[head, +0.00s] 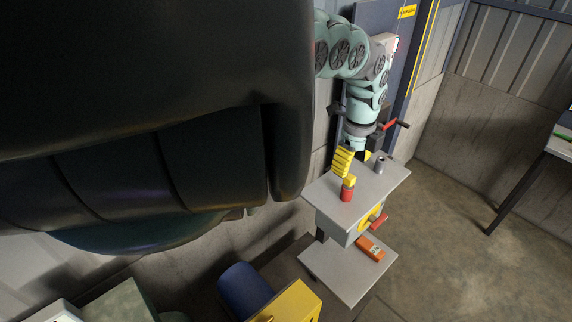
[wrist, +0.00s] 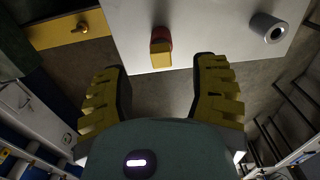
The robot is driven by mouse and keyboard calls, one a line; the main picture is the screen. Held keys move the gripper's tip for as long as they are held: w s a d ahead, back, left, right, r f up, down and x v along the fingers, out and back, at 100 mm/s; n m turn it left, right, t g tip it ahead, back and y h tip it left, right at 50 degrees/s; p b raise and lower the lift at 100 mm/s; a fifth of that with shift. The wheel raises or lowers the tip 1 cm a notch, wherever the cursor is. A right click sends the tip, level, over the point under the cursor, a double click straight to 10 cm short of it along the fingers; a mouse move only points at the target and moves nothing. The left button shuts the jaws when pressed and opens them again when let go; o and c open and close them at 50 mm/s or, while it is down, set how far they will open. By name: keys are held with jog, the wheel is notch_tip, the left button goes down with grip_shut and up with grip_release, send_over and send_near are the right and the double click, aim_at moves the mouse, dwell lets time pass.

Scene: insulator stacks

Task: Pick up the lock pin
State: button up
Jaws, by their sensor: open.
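A small piece with a red round part and a yellow block-shaped part, likely the lock pin (head: 347,188), stands on the near-left part of the grey table top (head: 386,178). It also shows in the wrist view (wrist: 161,48), near the table's edge and ahead of the gap between my fingers. My gripper (head: 354,165) has yellow ribbed fingers and is above the table, just behind the piece in the head view. In the wrist view my gripper (wrist: 160,66) is wide open with nothing between its fingers. The piece is apart from both fingers.
A grey hollow cylinder (head: 379,165) stands farther back on the table; it shows in the wrist view (wrist: 268,28) at upper right. An orange box (head: 370,249) lies on the lower shelf (head: 335,271). A yellow cabinet (head: 295,303) and blue barrel (head: 244,288) stand nearby.

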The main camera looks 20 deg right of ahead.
aim_at(352, 177)
jog(key=shift+s+d+f+p, duration=0.1)
jog(key=shift+s+f+p, duration=0.05)
jog(key=shift+f+p, duration=0.55)
jog(key=shift+s+d+f+p, duration=0.1)
jog(key=shift+s+f+p, duration=0.05)
jog(key=shift+f+p, duration=0.5)
jog(key=shift+d+f, duration=0.15)
jog(key=shift+f, duration=0.55)
jog(key=shift+a+f+p, duration=0.2)
jog(key=shift+f+p, duration=0.1)
jog(key=shift+f, duration=0.4)
jog(key=shift+w, duration=0.1)
grip_shut()
